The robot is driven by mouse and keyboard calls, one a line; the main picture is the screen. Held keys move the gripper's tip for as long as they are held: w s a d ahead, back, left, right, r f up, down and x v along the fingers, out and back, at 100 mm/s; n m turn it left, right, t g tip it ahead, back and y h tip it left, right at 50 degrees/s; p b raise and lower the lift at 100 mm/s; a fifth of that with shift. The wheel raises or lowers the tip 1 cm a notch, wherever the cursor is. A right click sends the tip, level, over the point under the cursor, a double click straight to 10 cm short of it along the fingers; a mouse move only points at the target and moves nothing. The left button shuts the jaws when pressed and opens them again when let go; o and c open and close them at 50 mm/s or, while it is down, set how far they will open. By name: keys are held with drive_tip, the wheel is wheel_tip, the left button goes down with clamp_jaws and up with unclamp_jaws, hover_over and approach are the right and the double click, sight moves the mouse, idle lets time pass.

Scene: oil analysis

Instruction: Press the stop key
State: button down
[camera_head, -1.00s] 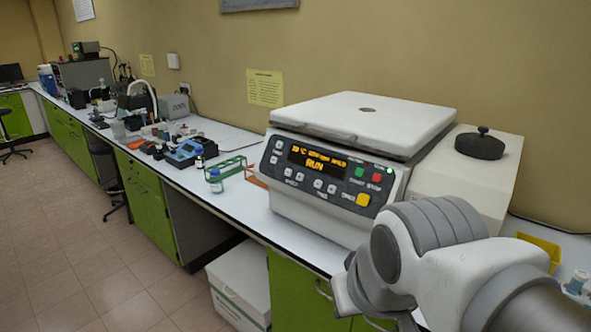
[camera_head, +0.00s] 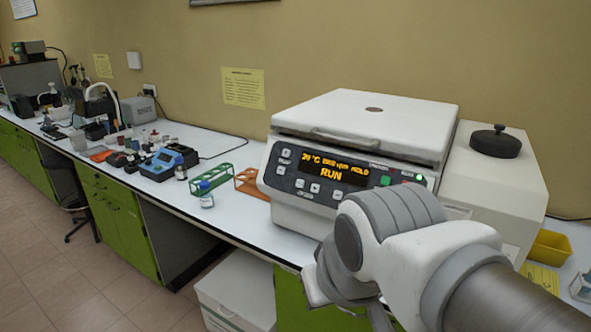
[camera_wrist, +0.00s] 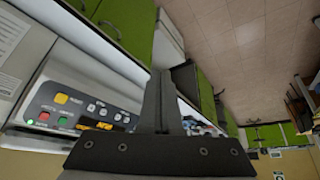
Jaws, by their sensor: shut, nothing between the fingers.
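The centrifuge (camera_head: 345,125) stands on the bench with its lid closed, and its orange display (camera_head: 330,167) reads RUN. In the head view the green key (camera_head: 385,181) is visible, but my arm covers the red and yellow keys. My gripper (camera_wrist: 160,76) is shut and empty, to the right of the panel in the wrist view and apart from the keys. Its fingertips are hidden in the head view.
A green rack (camera_head: 212,178), an orange rack (camera_head: 250,184) and a small bottle (camera_head: 205,195) stand left of the centrifuge. A white box with a black knob (camera_head: 495,142) and a yellow tray (camera_head: 550,245) are at right. The bench front edge is clear.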

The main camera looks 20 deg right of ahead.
drive_tip(key=shift+w+a, duration=0.2)
drive_tip(key=shift+w, duration=0.05)
drive_tip(key=w+a+r+m+y+p, duration=0.2)
drive_tip(key=w+a+m+y+p, duration=0.15)
drive_tip(key=w+m+y, duration=0.45)
drive_tip(key=w+d+r+m+t+h, duration=0.1)
drive_tip(key=w+d+m+t+h, duration=0.1)
drive_tip(key=d+m, duration=0.5)
drive_tip(key=w+d+r+m+t+h+p, duration=0.1)
drive_tip(key=w+d+m+t+h, duration=0.1)
drive_tip(key=d+m, duration=0.6)
drive_tip(key=w+d+r+m+t+h, duration=0.2)
drive_tip(key=d+m, duration=0.5)
drive_tip(key=d, duration=0.5)
drive_tip(key=shift+w+d+m+t+h, duration=0.3)
drive_tip(key=shift+w+m+t+h, duration=0.15)
drive_tip(key=shift+t+h, duration=0.2)
drive_tip(key=shift+f, duration=0.1)
